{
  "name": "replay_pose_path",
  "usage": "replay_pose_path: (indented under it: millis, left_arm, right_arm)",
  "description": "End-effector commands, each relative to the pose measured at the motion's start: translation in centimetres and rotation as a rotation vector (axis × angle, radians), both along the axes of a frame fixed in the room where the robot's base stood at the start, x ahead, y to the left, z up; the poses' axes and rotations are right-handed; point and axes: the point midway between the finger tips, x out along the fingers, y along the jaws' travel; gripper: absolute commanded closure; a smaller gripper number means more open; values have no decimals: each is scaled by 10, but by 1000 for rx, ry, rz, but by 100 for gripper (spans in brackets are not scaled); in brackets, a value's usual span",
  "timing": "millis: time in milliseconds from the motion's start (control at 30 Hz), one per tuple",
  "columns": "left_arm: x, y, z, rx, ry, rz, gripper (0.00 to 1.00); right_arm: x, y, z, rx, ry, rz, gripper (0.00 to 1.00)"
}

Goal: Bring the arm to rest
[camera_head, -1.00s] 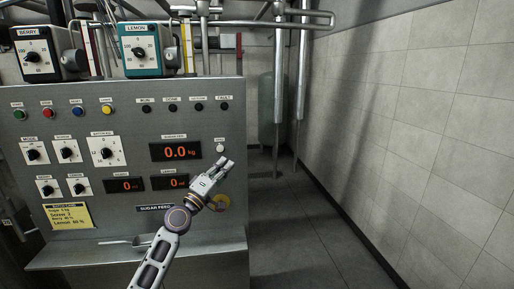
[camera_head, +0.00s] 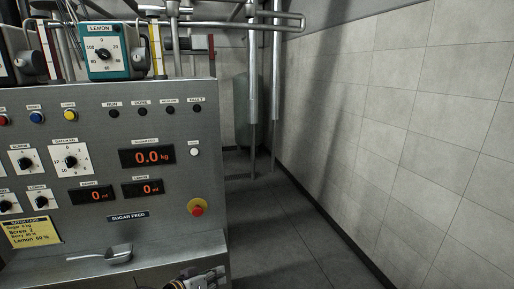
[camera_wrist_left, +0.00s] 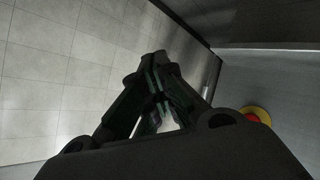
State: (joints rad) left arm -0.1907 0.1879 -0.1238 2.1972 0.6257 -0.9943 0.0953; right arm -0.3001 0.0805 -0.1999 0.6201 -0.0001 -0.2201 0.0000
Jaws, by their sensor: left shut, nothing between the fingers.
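My left gripper (camera_head: 205,280) shows only in part at the bottom edge of the head view, below the front ledge of the grey control panel (camera_head: 190,120). In the left wrist view my left gripper's fingers (camera_wrist_left: 160,100) are dark and closed together, with nothing held between them. They point toward the tiled wall and floor, apart from the panel. Most of the left arm is out of the head view. My right gripper shows in neither view.
A red stop button on a yellow base (camera_head: 197,208) sits low on the panel; it also shows in the left wrist view (camera_wrist_left: 255,117). A metal scoop (camera_head: 115,253) lies on the ledge. Open floor (camera_head: 285,240) lies between the panel and the tiled wall (camera_head: 400,130).

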Motion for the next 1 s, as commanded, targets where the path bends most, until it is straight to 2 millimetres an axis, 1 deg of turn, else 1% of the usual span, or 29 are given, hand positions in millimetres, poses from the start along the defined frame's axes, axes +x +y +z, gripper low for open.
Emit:
replay_pose_path:
  millis: [33, 200, 400, 500, 600, 800, 1000]
  left_arm:
    - [-13, 3, -12, 45, 30, -3, 100]
    - [-57, 20, -48, 210, 136, -11, 100]
    - [-111, 48, -79, 395, 273, -7, 100]
    - [-132, 60, -88, 461, 328, -3, 100]
    - [-148, 70, -93, 511, 371, 1, 100]
    - [-174, 86, -99, 583, 439, 11, 100]
    - [-194, 98, -102, 639, 494, 20, 100]
  right_arm:
    - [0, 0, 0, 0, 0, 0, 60]
    - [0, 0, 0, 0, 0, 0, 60]
    - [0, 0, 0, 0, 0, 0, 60]
    - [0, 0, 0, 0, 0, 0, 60]
    - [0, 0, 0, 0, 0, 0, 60]
    - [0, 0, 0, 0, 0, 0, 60]
    - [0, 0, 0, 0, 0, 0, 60]
